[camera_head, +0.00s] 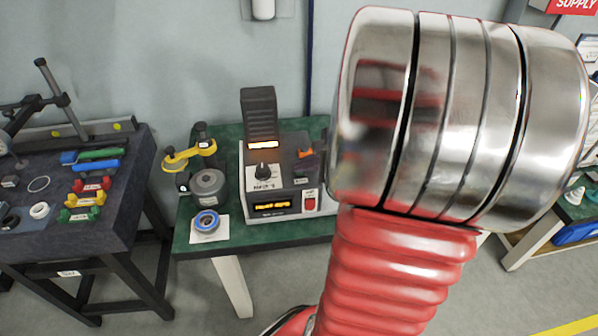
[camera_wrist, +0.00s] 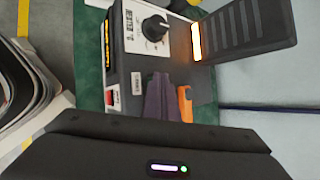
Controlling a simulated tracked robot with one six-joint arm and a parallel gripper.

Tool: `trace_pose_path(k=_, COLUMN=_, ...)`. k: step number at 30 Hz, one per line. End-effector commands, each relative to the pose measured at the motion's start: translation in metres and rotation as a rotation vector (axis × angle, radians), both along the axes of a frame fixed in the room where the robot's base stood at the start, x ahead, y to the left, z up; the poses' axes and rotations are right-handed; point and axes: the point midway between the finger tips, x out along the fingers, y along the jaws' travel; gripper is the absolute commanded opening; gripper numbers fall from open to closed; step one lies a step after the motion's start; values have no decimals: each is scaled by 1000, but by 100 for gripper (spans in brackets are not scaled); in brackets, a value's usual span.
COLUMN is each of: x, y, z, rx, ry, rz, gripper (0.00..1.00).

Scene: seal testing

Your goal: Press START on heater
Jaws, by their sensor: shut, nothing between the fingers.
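The heater (camera_head: 285,207) is a grey-white box on the green bench, with a black ribbed upright part at its back. Its front has an amber display (camera_head: 273,206) and a red switch (camera_head: 310,201); a black knob (camera_head: 264,170) sits on its sloped face. The wrist view shows the heater turned sideways, with the knob (camera_wrist: 156,28) and red switch (camera_wrist: 113,98). My gripper (camera_wrist: 160,82) is shut and empty, its dark fingertips over the heater beside a small label and an orange part (camera_wrist: 185,104). I cannot tell whether they touch. No START marking is clearly readable.
Left of the heater are a yellow-armed gauge (camera_head: 187,155), a grey round part (camera_head: 208,184) and a blue ring (camera_head: 206,222) on white paper. A dark table (camera_head: 70,235) with coloured tools stands farther left. My arm hides the bench's right side.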

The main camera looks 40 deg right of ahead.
Motion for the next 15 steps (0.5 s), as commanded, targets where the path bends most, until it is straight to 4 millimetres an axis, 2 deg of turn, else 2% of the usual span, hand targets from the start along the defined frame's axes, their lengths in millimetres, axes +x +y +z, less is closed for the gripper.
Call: trace_pose_path(k=15, x=0, y=0, z=15, rx=0, ry=-1, rz=1, gripper=0)
